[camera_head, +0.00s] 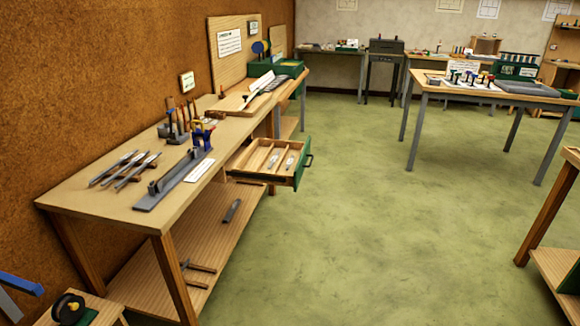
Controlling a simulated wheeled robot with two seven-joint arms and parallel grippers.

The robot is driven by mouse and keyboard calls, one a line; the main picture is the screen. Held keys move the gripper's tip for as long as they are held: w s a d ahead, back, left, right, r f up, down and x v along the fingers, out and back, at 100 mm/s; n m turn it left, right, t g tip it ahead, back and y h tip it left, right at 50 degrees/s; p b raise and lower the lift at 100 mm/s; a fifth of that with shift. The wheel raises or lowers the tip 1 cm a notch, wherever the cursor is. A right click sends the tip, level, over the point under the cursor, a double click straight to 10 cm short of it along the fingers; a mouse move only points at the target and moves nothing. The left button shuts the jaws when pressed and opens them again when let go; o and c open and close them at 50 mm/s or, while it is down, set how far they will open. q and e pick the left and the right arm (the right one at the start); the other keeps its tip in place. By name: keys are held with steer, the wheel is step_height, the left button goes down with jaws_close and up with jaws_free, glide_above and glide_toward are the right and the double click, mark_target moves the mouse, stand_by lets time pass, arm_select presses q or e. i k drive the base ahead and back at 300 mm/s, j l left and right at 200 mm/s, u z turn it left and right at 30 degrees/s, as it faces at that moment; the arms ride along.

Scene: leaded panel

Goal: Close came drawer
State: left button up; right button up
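The came drawer (252,158) is pulled out from under the long wooden workbench on the left. It has a green front (303,164) with a dark handle (310,160) on its right side. Inside are wooden dividers and a few pale, light-coloured items (290,161). The workbench (110,200) runs along the brown wall. Neither of my grippers can be made out in this view.
Tools and a grey metal fixture (165,186) lie on the bench top. A lower shelf (215,240) holds a few tools. A table (452,88) stands at the back right, another bench edge at far right. The green floor (380,230) between them is clear.

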mark_target(252, 166)
steer(key=i+l, duration=0.1)
steer(key=l, duration=0.2)
steer(key=i+l, duration=0.1)
steer(key=l, duration=0.25)
steer(key=i+j, duration=0.15)
steer(key=i, duration=0.35)
steer(key=i+j, duration=0.2)
steer(key=i, duration=0.25)
steer(key=i+j, duration=0.15)
steer(key=i, duration=0.35)
steer(key=i+j, duration=0.2)
steer(key=i, duration=0.3)
steer(key=i+j, duration=0.15)
steer(key=i, duration=0.3)
